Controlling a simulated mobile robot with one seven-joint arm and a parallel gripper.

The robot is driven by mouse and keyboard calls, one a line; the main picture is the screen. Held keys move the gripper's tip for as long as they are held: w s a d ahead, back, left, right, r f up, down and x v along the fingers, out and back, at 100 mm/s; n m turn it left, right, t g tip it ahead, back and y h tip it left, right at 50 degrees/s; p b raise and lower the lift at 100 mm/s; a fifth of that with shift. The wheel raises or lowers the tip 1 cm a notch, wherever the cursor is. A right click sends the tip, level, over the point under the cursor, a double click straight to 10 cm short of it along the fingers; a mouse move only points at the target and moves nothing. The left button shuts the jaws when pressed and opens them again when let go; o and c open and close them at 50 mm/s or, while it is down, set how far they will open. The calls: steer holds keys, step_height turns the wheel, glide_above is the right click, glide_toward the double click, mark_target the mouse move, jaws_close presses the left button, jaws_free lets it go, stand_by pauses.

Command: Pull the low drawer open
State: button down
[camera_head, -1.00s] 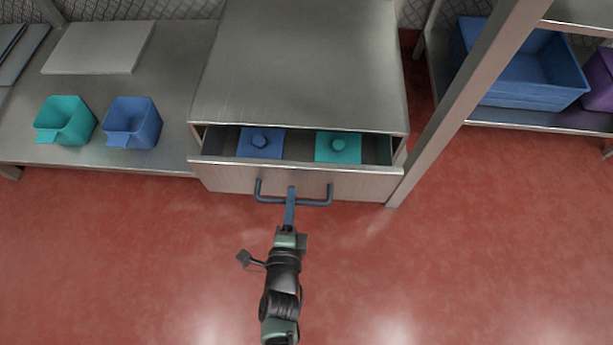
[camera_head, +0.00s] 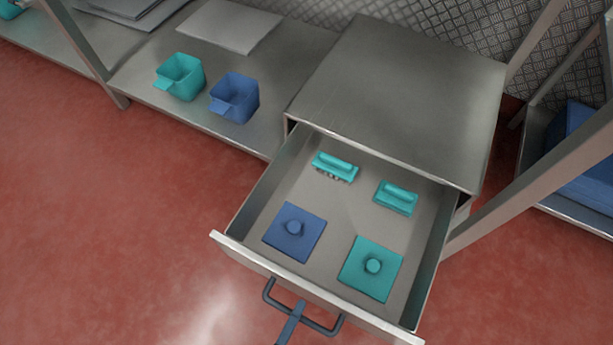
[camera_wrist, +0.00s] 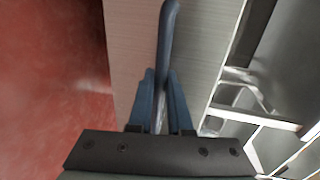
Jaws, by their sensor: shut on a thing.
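The low drawer (camera_head: 336,222) is pulled well out of the metal cabinet (camera_head: 405,95) in the head view. Its dark bar handle (camera_head: 325,330) is on the front panel. My gripper (camera_head: 291,322) reaches the handle from the bottom edge of the head view; most of my arm is out of the picture. In the wrist view, the blue fingers of my gripper (camera_wrist: 161,100) are shut around the dark handle bar (camera_wrist: 168,40), in front of the pale drawer front (camera_wrist: 205,45).
Inside the drawer lie a blue lid (camera_head: 290,240), a teal lid (camera_head: 366,278) and two teal brushes (camera_head: 335,165), (camera_head: 396,197). Teal (camera_head: 180,76) and blue (camera_head: 234,97) scoops stand on the low shelf at left. A metal post (camera_head: 530,175) stands close at right. Red floor (camera_head: 110,220) is open at left.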

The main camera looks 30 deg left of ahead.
steer(key=shift+f+v, duration=0.2)
steer(key=shift+v, duration=0.8)
steer(key=c, duration=0.8)
jaws_free()
steer(key=shift+c, duration=0.2)
steer(key=p+v, duration=0.3)
steer(key=v, duration=1)
